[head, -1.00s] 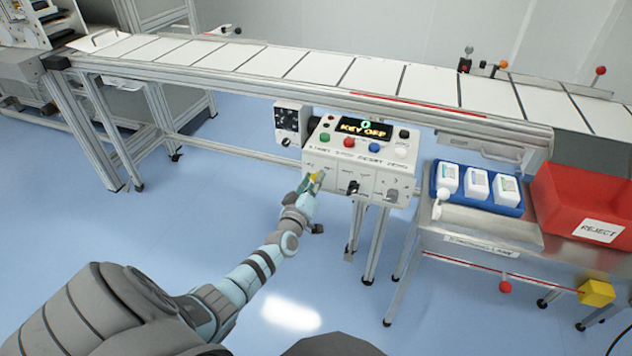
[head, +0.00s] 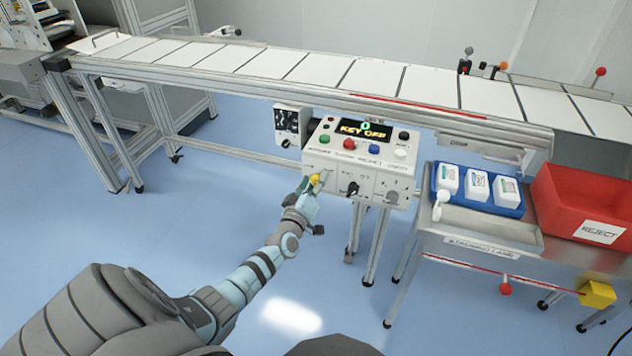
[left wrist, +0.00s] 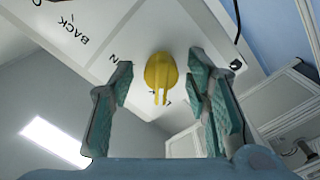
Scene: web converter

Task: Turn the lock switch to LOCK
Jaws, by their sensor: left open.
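The yellow knob (left wrist: 160,72), which looks to be the lock switch, sits on the white control panel (head: 358,158). In the head view the knob (head: 315,178) is at the panel's lower left, partly hidden by my left gripper (head: 309,188). In the left wrist view my left gripper (left wrist: 160,78) is open, with one finger on each side of the knob and visible gaps. Letters beside the knob are partly hidden, and its setting cannot be read surely. The panel's display (head: 363,129) reads KEY OFF. My right gripper is not in view.
Several coloured buttons and a black knob (head: 352,188) are on the same panel. A small dial box (head: 288,122) is to its left. The conveyor (head: 300,68) runs behind. A blue tray (head: 508,210) and red reject bin (head: 575,206) stand at right.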

